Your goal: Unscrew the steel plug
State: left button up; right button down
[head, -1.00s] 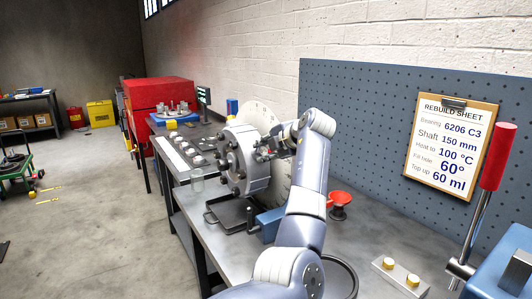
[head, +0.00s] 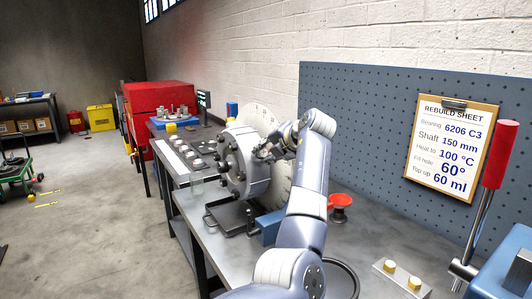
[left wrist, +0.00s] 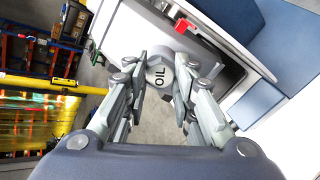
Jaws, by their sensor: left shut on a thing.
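The steel plug (left wrist: 158,76), a grey round cap marked OIL, sits between the fingers in the left wrist view. My left gripper (left wrist: 157,62) is shut on it, one finger on each side. In the head view my left gripper (head: 266,152) is at the upper right rim of the grey round hub (head: 238,165). The plug itself is hidden there by the fingers. Whether its thread is still in the hub cannot be told. My right gripper is not in view.
A large pale dial disc (head: 262,117) stands behind the hub. A rebuild sheet (head: 451,150) hangs on the pegboard. The bench front (head: 235,272) is clear.

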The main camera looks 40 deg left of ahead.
pick_arm(q)
jog(key=shift+n, duration=1.1)
jog(key=o, duration=1.1)
jog(key=shift+c, duration=0.2)
jog(key=shift+r+m+p, duration=0.1)
jog(key=shift+m+p, duration=0.2)
jog(key=shift+p, duration=0.05)
jog(key=m+p, duration=1.4)
jog(key=m, duration=0.3)
jog(key=shift+r, duration=0.15)
jog(key=shift+m+p, duration=0.3)
jog(key=shift+f, duration=0.25)
